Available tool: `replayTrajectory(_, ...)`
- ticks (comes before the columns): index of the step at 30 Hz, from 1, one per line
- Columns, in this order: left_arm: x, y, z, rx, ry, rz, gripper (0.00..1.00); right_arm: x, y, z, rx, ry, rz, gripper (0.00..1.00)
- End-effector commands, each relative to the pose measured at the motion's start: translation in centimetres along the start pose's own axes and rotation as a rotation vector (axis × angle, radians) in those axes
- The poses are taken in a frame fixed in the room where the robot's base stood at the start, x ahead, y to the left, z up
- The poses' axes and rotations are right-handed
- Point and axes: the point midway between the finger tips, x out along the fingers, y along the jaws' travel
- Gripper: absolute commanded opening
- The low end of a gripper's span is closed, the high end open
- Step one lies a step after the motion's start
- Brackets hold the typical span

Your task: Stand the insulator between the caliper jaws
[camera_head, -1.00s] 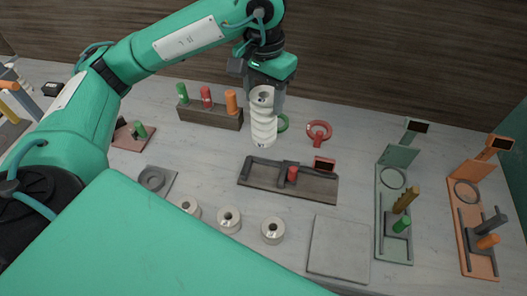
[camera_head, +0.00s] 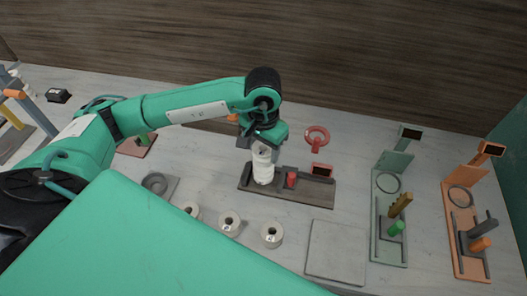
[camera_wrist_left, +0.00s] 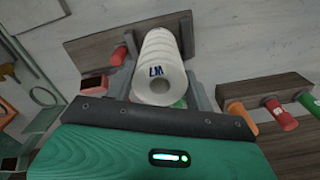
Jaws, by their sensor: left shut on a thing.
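The white ribbed insulator (camera_head: 263,170) is held upright in my left gripper (camera_head: 264,150), which is shut on its upper part. In the left wrist view the insulator (camera_wrist_left: 164,65) shows its top end with a hole and blue marks, between the two fingers. The caliper (camera_head: 318,194) is a dark tray with a grey jaw and a red knob (camera_head: 291,180). The insulator is over the left part of this tray, left of the knob; I cannot tell whether its foot touches the tray. My right gripper is not in view.
Several short white spools (camera_head: 229,223) stand in front of the caliper. A flat grey plate (camera_head: 336,250) lies front right. Green (camera_head: 388,247) and orange (camera_head: 469,262) gauges stand at the right. A rack with coloured plugs (camera_wrist_left: 270,95) shows in the left wrist view.

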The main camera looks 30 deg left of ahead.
Motion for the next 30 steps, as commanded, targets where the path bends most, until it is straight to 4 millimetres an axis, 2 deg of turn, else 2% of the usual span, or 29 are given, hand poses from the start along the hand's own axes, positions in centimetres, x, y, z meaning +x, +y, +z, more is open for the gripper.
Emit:
replayTrajectory(6,2.4,0.0,0.0,-0.001,0.0,0.001,0.0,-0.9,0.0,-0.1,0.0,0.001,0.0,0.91)
replayTrajectory(18,2.9,0.0,-0.1,0.0,0.002,0.001,0.0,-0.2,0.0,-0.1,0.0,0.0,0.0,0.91)
replayTrajectory(19,3.0,0.0,0.0,0.0,0.001,0.001,0.56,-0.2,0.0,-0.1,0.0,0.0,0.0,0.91)
replayTrajectory(21,2.9,0.0,0.0,-0.001,0.0,0.001,0.7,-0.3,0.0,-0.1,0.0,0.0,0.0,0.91)
replayTrajectory(22,2.9,0.0,0.0,-0.001,0.0,0.001,0.76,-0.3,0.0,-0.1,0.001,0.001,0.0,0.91)
replayTrajectory(30,2.8,0.0,0.0,-0.001,0.0,0.001,0.76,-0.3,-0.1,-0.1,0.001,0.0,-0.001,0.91)
